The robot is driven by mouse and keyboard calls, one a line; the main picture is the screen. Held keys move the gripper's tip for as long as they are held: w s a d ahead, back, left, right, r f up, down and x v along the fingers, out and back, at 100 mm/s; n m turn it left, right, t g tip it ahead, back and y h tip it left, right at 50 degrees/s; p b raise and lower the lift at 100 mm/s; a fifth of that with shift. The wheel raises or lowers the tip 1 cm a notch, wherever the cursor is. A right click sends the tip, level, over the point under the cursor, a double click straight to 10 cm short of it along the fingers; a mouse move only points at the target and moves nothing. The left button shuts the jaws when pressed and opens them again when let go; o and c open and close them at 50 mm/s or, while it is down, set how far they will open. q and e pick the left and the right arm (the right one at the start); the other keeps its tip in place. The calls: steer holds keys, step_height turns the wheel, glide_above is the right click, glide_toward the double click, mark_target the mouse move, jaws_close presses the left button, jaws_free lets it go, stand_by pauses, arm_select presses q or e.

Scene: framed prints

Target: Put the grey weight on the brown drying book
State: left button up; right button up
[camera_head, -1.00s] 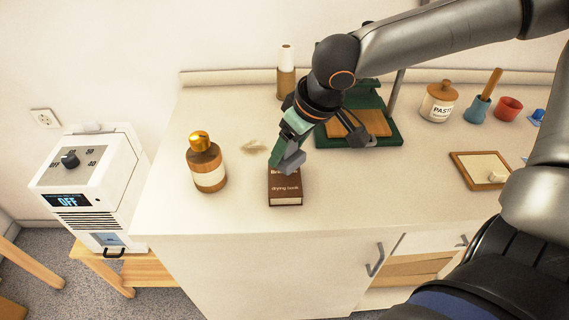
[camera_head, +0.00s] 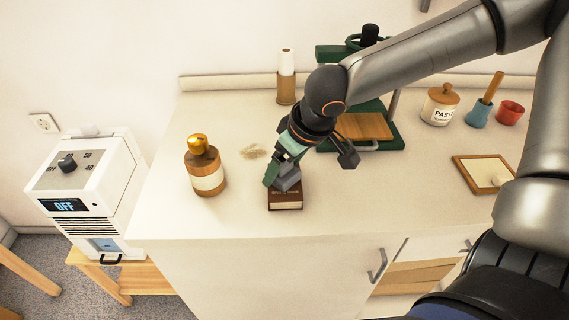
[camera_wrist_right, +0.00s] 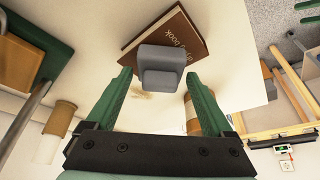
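The brown drying book (camera_head: 286,203) lies flat near the front edge of the counter. The grey weight (camera_head: 288,181) is on its cover, and both also show in the right wrist view, the weight (camera_wrist_right: 162,68) in front of the book (camera_wrist_right: 176,31). My right gripper (camera_head: 283,173) is over the book, around the weight. In the right wrist view, its green fingers (camera_wrist_right: 159,76) stand apart on either side of the weight, with a small gap on each side. The gripper hides part of the book in the head view. My left gripper is in neither view.
A gold-capped bottle (camera_head: 206,172) stands left of the book, with a beige patch (camera_head: 254,152) behind. A green press (camera_head: 385,134) stands behind right. A paste jar (camera_head: 440,104), blue cup (camera_head: 479,114), red cup (camera_head: 510,113) and wooden frame (camera_head: 466,171) are farther right.

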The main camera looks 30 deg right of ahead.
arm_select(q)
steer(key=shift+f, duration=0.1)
arm_select(e)
steer(key=shift+o, duration=0.7)
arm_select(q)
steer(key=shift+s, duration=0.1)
arm_select(e)
steer(key=shift+r, duration=0.25)
arm_select(q)
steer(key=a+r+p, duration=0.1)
steer(key=p, duration=0.1)
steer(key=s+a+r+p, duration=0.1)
steer(key=p, duration=0.1)
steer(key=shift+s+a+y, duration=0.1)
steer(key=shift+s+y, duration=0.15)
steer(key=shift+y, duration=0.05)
arm_select(e)
steer(key=v, duration=1.2)
steer(key=shift+s+f, duration=0.15)
